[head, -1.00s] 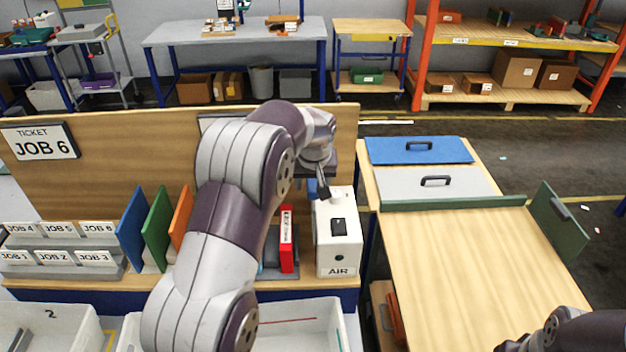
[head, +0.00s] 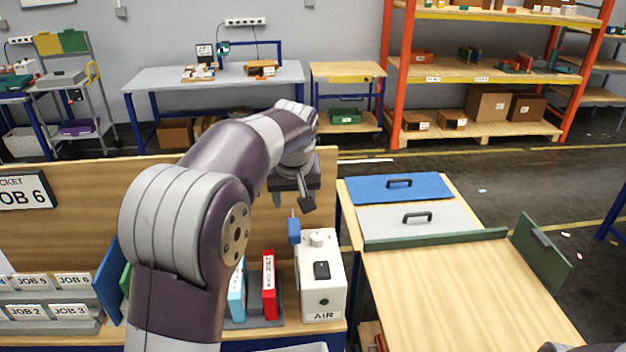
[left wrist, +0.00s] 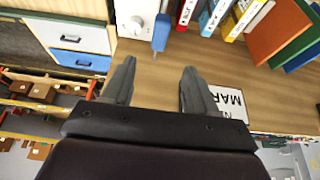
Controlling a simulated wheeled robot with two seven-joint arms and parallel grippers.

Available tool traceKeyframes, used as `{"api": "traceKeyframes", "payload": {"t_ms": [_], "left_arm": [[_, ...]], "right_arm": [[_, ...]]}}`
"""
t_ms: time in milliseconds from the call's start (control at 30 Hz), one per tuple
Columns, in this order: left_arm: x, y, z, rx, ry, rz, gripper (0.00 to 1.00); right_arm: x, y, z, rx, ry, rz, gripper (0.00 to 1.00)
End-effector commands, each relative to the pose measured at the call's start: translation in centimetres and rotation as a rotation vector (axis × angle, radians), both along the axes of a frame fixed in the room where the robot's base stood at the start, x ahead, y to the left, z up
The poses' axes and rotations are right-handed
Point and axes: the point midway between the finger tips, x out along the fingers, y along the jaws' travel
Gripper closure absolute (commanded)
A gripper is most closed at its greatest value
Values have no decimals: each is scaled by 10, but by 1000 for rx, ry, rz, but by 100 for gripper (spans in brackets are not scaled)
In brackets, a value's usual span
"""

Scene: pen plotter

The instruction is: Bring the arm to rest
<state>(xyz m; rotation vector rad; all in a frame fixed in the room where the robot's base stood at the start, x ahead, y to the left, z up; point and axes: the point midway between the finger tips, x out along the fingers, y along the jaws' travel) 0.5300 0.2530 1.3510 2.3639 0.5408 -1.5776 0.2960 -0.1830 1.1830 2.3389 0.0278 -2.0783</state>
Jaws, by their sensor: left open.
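My left arm rises across the middle of the head view, and its gripper (head: 300,200) hangs above the back of the bench beside the white AIR box (head: 320,278). In the left wrist view the two fingers of my left gripper (left wrist: 157,88) stand apart with nothing between them. A small blue part (head: 294,230) is just below the gripper beside the AIR box; it also shows in the left wrist view (left wrist: 161,32), beyond the fingertips and apart from them. My right gripper is not in view; only a dark bit of my right arm shows at the lower right edge.
A red binder (head: 269,285) and a light blue one (head: 237,298) stand left of the AIR box. The wooden back panel (head: 110,195) rises behind. At right are a bare wooden tabletop (head: 460,295), a blue panel (head: 399,188) and a grey panel (head: 420,222) with handles.

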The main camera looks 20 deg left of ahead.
Motion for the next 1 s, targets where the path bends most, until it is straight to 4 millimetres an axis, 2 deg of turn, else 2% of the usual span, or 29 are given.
{"api": "traceKeyframes", "payload": {"t_ms": [167,267,367,400,467,500,600,700,733,1000], "left_arm": [[5,-1,1,14,-21,-48,43],[-10,-10,-40,16,16,-163,43],[-56,-28,-107,1,81,-288,43],[-80,-36,-133,-8,109,-331,43],[-118,-46,-167,-21,151,-385,43],[-144,-52,-187,-30,177,-412,43],[-198,-62,-224,-50,235,-451,43],[-232,-67,-243,-64,278,-459,43],[-237,-68,-248,-64,282,-464,43],[-234,-70,-243,-60,271,-471,43]], "right_arm": [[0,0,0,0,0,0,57],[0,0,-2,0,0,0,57],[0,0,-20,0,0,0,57],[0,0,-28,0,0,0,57],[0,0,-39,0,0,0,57],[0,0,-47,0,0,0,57],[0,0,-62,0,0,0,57],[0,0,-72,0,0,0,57],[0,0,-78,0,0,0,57],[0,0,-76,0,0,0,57]]}}
